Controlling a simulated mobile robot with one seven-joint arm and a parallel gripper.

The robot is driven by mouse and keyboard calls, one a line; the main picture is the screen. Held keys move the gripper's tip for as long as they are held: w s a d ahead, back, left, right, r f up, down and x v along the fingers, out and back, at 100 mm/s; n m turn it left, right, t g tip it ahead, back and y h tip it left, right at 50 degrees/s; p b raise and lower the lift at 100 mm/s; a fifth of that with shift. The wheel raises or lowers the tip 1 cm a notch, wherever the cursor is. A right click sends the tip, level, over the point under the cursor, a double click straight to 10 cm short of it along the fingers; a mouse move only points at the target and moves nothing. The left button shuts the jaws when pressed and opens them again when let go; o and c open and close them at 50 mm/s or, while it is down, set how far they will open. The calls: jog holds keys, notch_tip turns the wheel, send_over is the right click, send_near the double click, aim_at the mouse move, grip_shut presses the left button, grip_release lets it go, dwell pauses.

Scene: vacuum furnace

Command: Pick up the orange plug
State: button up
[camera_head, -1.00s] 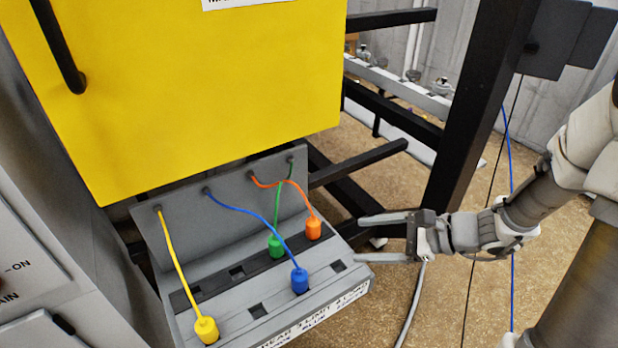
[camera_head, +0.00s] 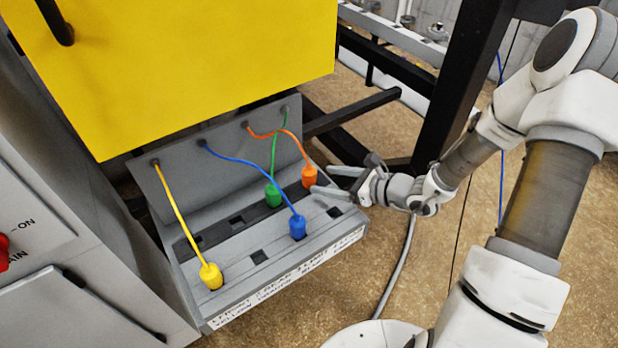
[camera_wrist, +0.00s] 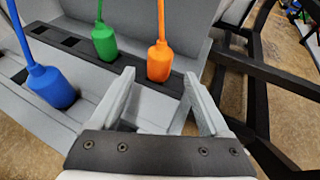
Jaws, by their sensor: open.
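The orange plug (camera_head: 309,176) stands upright in the back dark row of the grey panel (camera_head: 235,262), at its right end, with an orange cable to the back wall. It also shows in the wrist view (camera_wrist: 159,62), just beyond my fingertips and roughly between them. My gripper (camera_head: 322,181) is open and empty, reaching in from the right, close to the orange plug. In the wrist view my gripper (camera_wrist: 157,84) shows two spread fingers. I cannot tell whether a finger touches the plug.
The green plug (camera_head: 273,194) stands just left of the orange one. The blue plug (camera_head: 298,228) and yellow plug (camera_head: 211,276) stand in the front row. A yellow door (camera_head: 190,70) overhangs the panel. Black frame bars (camera_head: 350,112) stand behind and right.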

aim_at(315, 178)
jog(key=shift+x, duration=3.15)
jog(key=shift+s+f, duration=0.1)
jog(key=shift+c, duration=0.2)
jog(key=c, duration=1.2)
grip_shut()
